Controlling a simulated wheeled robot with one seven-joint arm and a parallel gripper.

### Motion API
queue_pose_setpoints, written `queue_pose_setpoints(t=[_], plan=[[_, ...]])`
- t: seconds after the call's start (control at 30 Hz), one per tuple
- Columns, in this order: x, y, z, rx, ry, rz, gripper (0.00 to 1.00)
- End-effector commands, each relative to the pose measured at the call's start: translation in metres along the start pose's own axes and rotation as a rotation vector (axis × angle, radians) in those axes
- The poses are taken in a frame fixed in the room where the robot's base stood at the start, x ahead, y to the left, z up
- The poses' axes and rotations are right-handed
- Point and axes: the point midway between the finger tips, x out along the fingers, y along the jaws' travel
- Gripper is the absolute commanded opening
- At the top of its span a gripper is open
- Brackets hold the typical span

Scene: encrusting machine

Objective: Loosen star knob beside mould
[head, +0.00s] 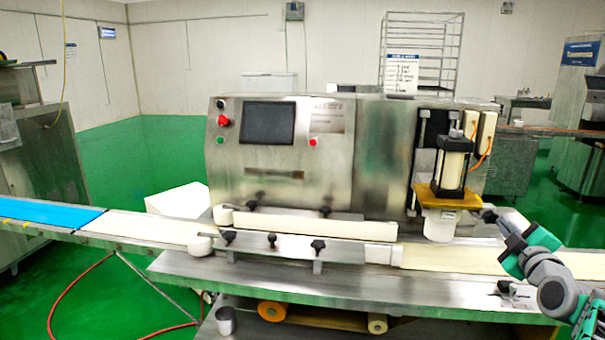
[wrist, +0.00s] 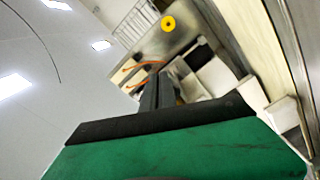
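The white mould block (head: 439,224) hangs under an orange plate (head: 447,197) at the right of the machine. A small dark piece (head: 488,215), which looks like the star knob, sits at the mould's right side. My gripper (head: 502,224) reaches in from the right with its tips at or very near this piece; I cannot tell if they touch it. In the wrist view my dark fingers (wrist: 158,92) look close together, side by side. The knob cannot be made out there, so I cannot tell whether it is between them.
The steel machine (head: 280,155) stands behind, with a screen and buttons. Several black knobs (head: 271,240) line the conveyor's front rail. The pale conveyor belt (head: 455,259) runs below the mould. Orange cables (head: 484,150) hang above my gripper. A yellow disc (wrist: 168,23) shows in the wrist view.

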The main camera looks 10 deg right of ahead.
Motion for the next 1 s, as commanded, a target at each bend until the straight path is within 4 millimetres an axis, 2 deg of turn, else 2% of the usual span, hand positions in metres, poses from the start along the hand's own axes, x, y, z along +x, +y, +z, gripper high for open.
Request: queue_pose_setpoints(t=[1.0], plan=[[0.0002, 0.0064, -0.0046, -0.002, 0.005, 0.001, 0.0]])
